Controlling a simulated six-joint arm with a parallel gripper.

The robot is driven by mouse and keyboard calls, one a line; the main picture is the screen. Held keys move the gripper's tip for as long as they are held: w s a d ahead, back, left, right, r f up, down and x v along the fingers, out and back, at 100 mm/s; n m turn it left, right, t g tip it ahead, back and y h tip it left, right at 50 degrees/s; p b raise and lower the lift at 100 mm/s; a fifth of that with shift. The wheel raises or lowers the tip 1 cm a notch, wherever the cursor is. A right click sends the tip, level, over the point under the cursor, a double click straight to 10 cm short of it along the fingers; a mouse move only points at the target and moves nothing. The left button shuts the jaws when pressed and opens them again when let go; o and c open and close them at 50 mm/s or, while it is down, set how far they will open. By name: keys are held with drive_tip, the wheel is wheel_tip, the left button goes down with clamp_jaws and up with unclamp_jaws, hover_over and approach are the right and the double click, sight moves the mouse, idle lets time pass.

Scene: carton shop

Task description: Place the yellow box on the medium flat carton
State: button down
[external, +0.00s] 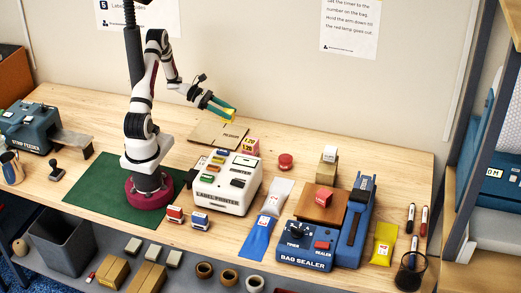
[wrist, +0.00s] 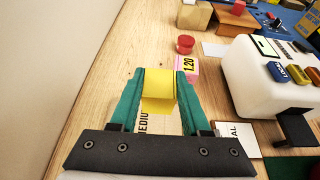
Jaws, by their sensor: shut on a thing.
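My gripper (external: 222,110) is shut on the yellow box (wrist: 158,92), which sits between the teal fingers in the wrist view. In the external view only a small yellow part of it shows at the fingertips. The medium flat carton (external: 217,135) lies flat on the bench, with "MEDIUM" printed on it. My gripper holds the box above the carton, with a visible gap in the external view. In the wrist view the box and fingers hide much of the carton, and only part of its lettering shows.
The white label printer (external: 228,186) stands just in front of the carton. The blue bag sealer (external: 305,245) is farther right. The wall is close behind.

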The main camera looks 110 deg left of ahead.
drive_tip(key=s+a+f, duration=0.5)
drive_tip(key=shift+s, duration=0.15)
drive_tip(key=shift+a+f, duration=0.1)
drive_tip(key=shift+f, duration=1.65)
drive_tip(key=shift+f, duration=0.1)
drive_tip(key=shift+c, duration=1.8)
unclamp_jaws()
